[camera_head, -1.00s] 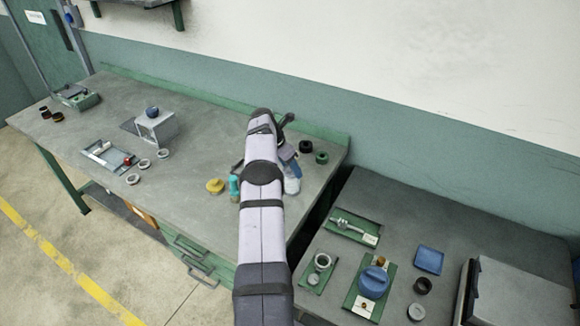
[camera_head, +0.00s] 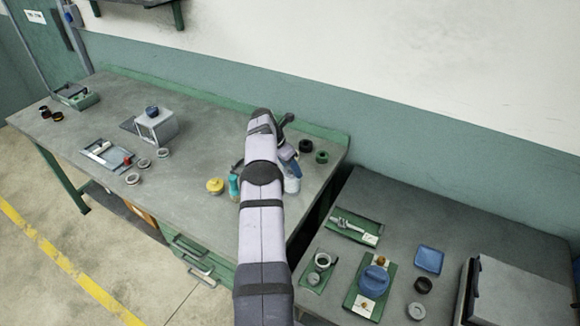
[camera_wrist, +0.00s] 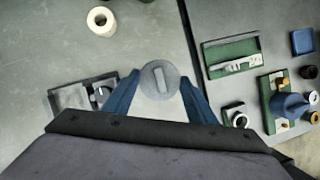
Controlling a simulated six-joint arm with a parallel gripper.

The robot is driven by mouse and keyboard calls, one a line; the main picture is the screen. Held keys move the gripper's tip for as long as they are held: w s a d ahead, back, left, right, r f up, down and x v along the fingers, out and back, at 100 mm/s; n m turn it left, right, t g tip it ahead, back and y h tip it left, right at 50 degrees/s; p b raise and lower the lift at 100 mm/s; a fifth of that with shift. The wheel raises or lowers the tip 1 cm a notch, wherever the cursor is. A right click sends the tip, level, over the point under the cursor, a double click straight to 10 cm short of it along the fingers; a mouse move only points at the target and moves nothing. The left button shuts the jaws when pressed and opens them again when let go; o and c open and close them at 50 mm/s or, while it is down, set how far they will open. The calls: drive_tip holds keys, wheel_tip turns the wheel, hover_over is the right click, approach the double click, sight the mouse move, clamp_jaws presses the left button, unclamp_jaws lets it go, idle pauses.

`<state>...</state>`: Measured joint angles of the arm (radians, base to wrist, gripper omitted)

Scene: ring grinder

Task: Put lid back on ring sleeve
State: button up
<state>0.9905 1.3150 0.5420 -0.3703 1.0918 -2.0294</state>
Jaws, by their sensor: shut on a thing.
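My gripper (camera_wrist: 158,88) is shut on a round grey lid (camera_wrist: 160,80) with a raised bar across its top. Its blue fingers press on the lid's left and right sides. In the head view my gripper (camera_head: 289,164) is over the right end of the long bench, partly behind my arm. A pale cylinder (camera_head: 292,185) shows right below the fingers; I cannot tell whether it is the lid, the ring sleeve or both. In the wrist view the lid covers whatever is under it, so I cannot tell whether it touches the sleeve.
A cream ring (camera_wrist: 101,20) stands on the bench. A yellow-topped pot (camera_head: 215,186) and a teal bottle (camera_head: 234,186) are left of my arm. Dark rings (camera_head: 321,157) lie near the back edge. A gap separates the right table, with its blue-topped part (camera_head: 374,281) and shaft tray (camera_head: 355,227).

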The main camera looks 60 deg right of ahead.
drive_tip(key=o, duration=1.6)
drive_tip(key=shift+c, duration=0.2)
drive_tip(key=shift+r, duration=0.15)
drive_tip(key=shift+r+p, duration=2.55)
drive_tip(key=shift+r, duration=0.85)
clamp_jaws()
drive_tip(key=shift+f, duration=0.25)
